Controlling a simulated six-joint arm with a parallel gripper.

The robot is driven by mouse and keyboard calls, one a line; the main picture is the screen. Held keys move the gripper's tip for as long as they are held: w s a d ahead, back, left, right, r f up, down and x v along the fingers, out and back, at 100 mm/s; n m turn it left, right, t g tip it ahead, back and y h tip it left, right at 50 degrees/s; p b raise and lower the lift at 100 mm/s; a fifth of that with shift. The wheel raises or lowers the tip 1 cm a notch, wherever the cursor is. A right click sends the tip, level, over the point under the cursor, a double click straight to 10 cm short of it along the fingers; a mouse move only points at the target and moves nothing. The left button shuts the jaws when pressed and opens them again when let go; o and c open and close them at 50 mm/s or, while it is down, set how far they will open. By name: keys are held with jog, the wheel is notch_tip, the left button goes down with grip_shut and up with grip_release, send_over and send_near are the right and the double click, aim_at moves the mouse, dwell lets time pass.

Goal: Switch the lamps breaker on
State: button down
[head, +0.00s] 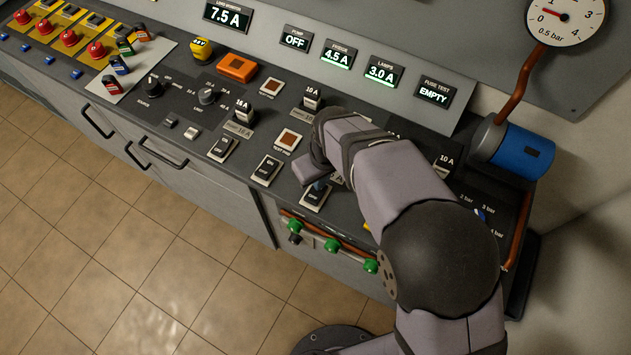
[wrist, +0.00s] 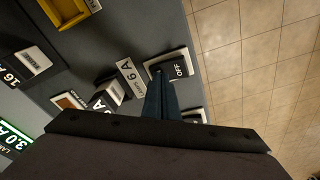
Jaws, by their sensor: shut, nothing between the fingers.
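The lamps breaker (head: 314,197) is a dark rocker switch in a pale frame, rightmost of three in a row at the panel's front. It also shows in the wrist view (wrist: 180,70), with OFF lettering on its uncovered end and a 6 A label beside it. My gripper (head: 320,184) is shut and empty, its fingertips (wrist: 158,74) over the rocker's other end. They look at or very close to its surface; contact cannot be told for sure. The lamps display (head: 383,73) reads 3.0 A and is lit green below. My gripper hides part of the rocker.
Two similar breakers (head: 267,169) and (head: 223,148) stand to the left. Fuse blocks (head: 312,99) and displays lie behind. Green knobs (head: 332,245) stick out below the front edge. A blue cylinder (head: 524,150) and a gauge (head: 567,14) stand at right.

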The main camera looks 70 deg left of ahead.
notch_tip(320, 180, up, 7)
jog(key=p, duration=0.5)
dwell(0.3)
dwell(0.4)
jog(key=w+d+r+m, duration=0.25)
jog(key=w+d, duration=0.25)
jog(key=w, duration=0.4)
jog(key=w+d+r+m, duration=0.1)
jog(key=w+d+m, duration=0.3)
jog(key=w, duration=0.5)
jog(key=w+d+r+m+h, duration=0.1)
jog(key=w+d+m, duration=0.1)
jog(key=w+d, duration=0.35)
jog(key=w+d+r+m, duration=0.1)
jog(key=w+d+m, duration=0.15)
jog(key=d, duration=0.65)
jog(key=w+d+m, duration=0.3)
jog(key=d+m, duration=0.1)
jog(key=d, duration=1.1)
jog(key=s+d+m, duration=0.3)
jog(key=d, duration=0.4)
jog(key=s+d+m, duration=0.3)
jog(key=s+d, duration=0.1)
jog(key=d, duration=0.3)
jog(key=shift+h, duration=0.4)
